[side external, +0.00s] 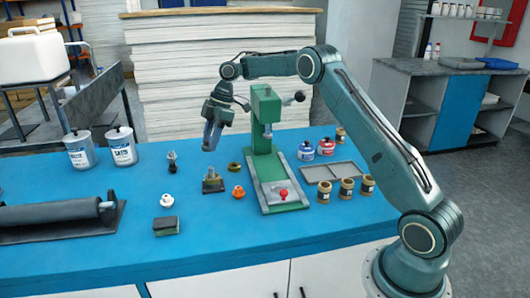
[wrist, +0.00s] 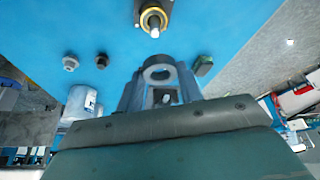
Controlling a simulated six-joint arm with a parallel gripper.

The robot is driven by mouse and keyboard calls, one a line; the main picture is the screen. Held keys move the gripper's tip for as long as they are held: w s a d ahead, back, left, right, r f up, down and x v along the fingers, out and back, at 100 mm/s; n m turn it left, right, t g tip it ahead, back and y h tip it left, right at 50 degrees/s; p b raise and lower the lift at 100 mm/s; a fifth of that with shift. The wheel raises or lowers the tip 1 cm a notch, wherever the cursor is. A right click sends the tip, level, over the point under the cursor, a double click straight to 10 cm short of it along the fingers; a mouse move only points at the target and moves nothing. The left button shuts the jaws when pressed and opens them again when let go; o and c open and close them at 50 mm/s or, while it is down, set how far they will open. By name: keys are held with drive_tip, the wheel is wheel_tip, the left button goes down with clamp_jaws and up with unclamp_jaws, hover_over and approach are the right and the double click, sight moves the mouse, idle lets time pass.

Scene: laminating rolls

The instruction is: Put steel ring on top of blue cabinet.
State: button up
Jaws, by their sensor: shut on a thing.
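My gripper (side external: 208,143) hangs above the blue bench top, left of the green press, pointing down. In the wrist view my gripper (wrist: 160,88) is shut on a grey piece with a round opening, which looks like the steel ring (wrist: 158,64). In the side external view the jaws mostly hide this piece. It is held clear of the bench. A cabinet with a blue door panel (side external: 455,112) and a grey top (side external: 420,66) stands on the floor at the back right, far from my gripper.
A green press (side external: 265,120) stands right of my gripper. A dark roller (side external: 60,212) lies at left. A shallow tray (side external: 333,172) lies at right.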

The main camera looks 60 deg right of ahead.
wheel_tip(320, 180, up, 6)
hover_over(215, 214)
drive_tip(key=d, duration=0.1)
drive_tip(key=shift+s, duration=0.3)
wheel_tip(215, 214, down, 16)
drive_tip(key=shift+r, duration=0.1)
idle(0.5)
drive_tip(key=shift+f, duration=2.15)
drive_tip(key=shift+f, duration=0.15)
